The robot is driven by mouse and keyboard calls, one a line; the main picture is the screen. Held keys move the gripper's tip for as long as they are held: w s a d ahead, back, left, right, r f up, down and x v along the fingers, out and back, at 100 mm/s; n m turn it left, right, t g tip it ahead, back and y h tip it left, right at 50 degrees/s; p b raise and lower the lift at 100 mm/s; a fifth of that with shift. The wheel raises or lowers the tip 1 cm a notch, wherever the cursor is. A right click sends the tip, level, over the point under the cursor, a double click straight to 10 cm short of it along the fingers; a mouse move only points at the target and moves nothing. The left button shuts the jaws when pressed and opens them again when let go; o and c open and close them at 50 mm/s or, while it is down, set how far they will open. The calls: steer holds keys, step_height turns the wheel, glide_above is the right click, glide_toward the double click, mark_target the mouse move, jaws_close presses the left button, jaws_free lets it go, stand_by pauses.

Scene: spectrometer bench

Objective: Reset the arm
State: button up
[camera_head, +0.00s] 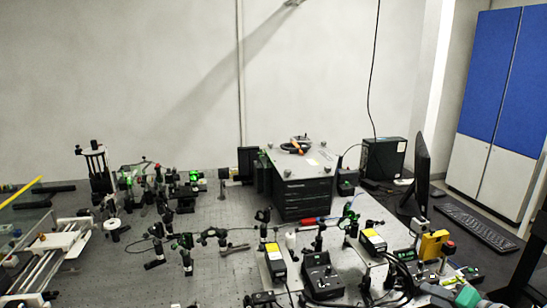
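My gripper does not show in the head view, and I cannot make out my arm with certainty. The optical bench (215,265) fills the lower part of the view, with many small black optical mounts on it. A black spectrometer box (302,192) with a grey top stands at the middle of the bench, and a small orange and black item (294,147) lies on its top. I cannot tell whether my gripper holds anything.
A black computer case (384,158), a monitor (422,173) and a keyboard (479,226) stand at the right. A black control box (322,281) and a yellow device (433,244) sit near the front. A rail assembly (55,245) is at the left. Blue-and-white cabinets (490,75) stand behind.

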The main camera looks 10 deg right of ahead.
steer(key=s+a+f+m+g, duration=0.1)
steer(key=s+f+g, duration=0.2)
steer(key=s+f, duration=0.35)
steer(key=s+a+f+g, duration=0.2)
steer(key=s+f+g, duration=0.1)
steer(key=s+f, duration=0.3)
steer(key=s+a+f+g, duration=0.1)
steer(key=s+a+g, duration=0.4)
steer(key=s+a, duration=0.1)
steer(key=w+a+r+n, duration=0.4)
steer(key=a, duration=0.5)
steer(key=w+a+r+n+t+h, duration=0.1)
steer(key=w+a+r+n, duration=0.2)
steer(key=a, duration=0.6)
steer(key=w+a+r+n+t, duration=0.1)
steer(key=w+a+r+n, duration=0.3)
steer(key=a, duration=0.5)
step_height(320, 180, up, 3)
steer(key=shift+w+a+f+n+h, duration=0.2)
steer(key=shift+w+n+h, duration=0.1)
steer(key=shift+w, duration=0.1)
